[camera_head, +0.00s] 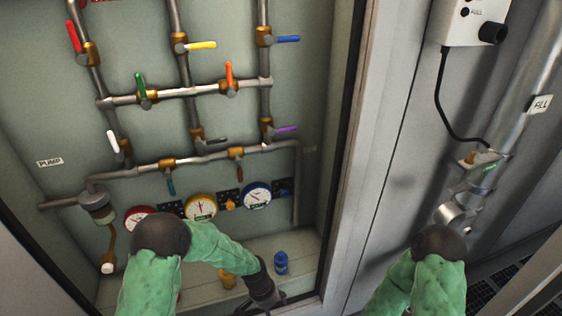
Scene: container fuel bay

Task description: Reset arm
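My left arm bends across the lower part of the pipe bay. Its dark gripper (266,303) is low, by the bay's bottom ledge and front edge, and runs to the picture's bottom edge. I cannot make out whether its fingers are open or shut. A small blue knob-like piece (281,263) on the ledge is just above and right of it, apart from it. A yellowish piece (228,280) is left of it, partly hidden by my arm. My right arm is raised at the lower right, bent elbow showing; its gripper is out of view.
Pipes (182,92) with several coloured lever valves line the bay wall. Red (140,216), yellow (202,207) and blue (257,195) gauges sit above my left forearm. A frame post (362,165) separates the bay from the "FILL" pipe (522,85) and a grey control box (475,22).

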